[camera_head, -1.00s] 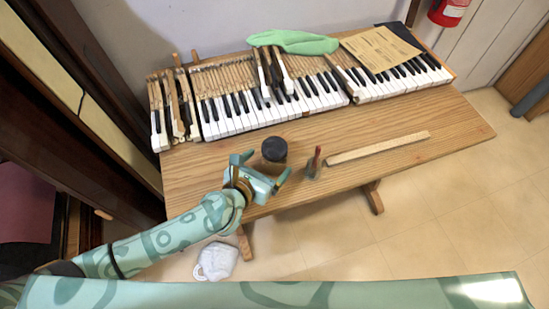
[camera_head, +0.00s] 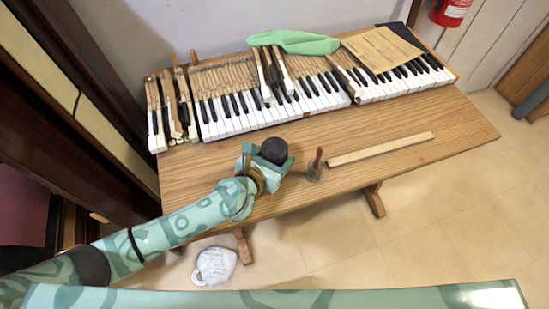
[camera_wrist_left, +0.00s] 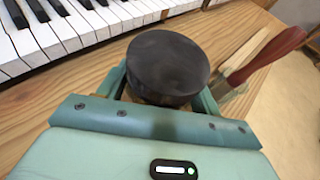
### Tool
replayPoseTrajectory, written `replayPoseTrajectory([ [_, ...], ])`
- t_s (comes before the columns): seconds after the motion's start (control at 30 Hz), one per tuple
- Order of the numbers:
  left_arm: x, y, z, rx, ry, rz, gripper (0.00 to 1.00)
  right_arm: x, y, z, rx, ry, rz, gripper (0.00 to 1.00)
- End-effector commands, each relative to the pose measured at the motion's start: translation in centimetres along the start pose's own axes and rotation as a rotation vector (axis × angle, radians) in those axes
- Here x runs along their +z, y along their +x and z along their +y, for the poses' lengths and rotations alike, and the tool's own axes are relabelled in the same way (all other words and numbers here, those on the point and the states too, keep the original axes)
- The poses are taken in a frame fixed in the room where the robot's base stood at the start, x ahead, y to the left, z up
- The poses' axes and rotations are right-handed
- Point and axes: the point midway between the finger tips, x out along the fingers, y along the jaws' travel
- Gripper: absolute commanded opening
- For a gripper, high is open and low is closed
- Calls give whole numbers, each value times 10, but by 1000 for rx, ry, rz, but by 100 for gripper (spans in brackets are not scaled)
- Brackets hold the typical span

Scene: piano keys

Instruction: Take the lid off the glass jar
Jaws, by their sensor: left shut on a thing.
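My right gripper is not in view.
A red-handled tool (camera_head: 317,163) stands just right of the gripper. A wooden strip (camera_head: 381,149) lies further right. The piano keyboard (camera_head: 300,100) spans the back of the table (camera_head: 430,165). The front right of the tabletop is clear.

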Motion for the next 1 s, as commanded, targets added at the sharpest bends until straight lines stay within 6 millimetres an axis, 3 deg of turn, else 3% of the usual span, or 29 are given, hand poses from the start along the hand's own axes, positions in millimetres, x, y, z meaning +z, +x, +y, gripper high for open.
replayPoseTrajectory([
  [0.27, 7, -2, 0, 0, 1, -3, 30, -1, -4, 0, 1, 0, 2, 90],
  [0.47, 37, -14, 0, -1, 3, -6, 30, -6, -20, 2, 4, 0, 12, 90],
  [0.73, 77, -83, -29, -3, 0, -4, 30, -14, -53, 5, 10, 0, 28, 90],
  [1.0, 75, -141, -61, -1, -2, -1, 30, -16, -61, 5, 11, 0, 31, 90],
])
